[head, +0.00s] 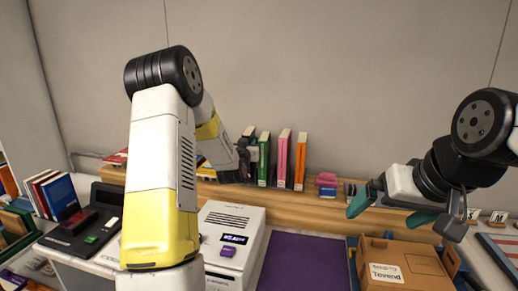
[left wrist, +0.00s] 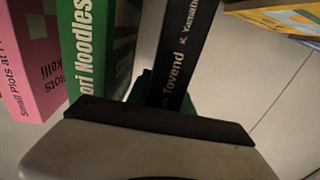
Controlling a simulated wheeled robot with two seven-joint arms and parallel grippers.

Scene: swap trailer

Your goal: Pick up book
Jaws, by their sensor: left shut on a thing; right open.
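A black book with white spine lettering, including "Tovend", stands in my left gripper in the left wrist view (left wrist: 184,48). In the head view my left gripper (head: 243,160) is at the shelf, partly hidden behind my own arm, and shut on that book. To its right on the shelf stand a green book (head: 264,160), a pink book (head: 283,158) and an orange book (head: 300,161). The green book also shows close beside the black one in the left wrist view (left wrist: 92,60). My right gripper (head: 405,214) is open and empty, above the right side of the desk.
A wooden shelf (head: 330,206) runs along the wall. Below it are a white machine (head: 222,248), a bare purple mat (head: 300,263) and a cardboard box (head: 408,255). Blue and red books (head: 60,195) stand at the left. Small pink and blue items (head: 327,184) sit right of the orange book.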

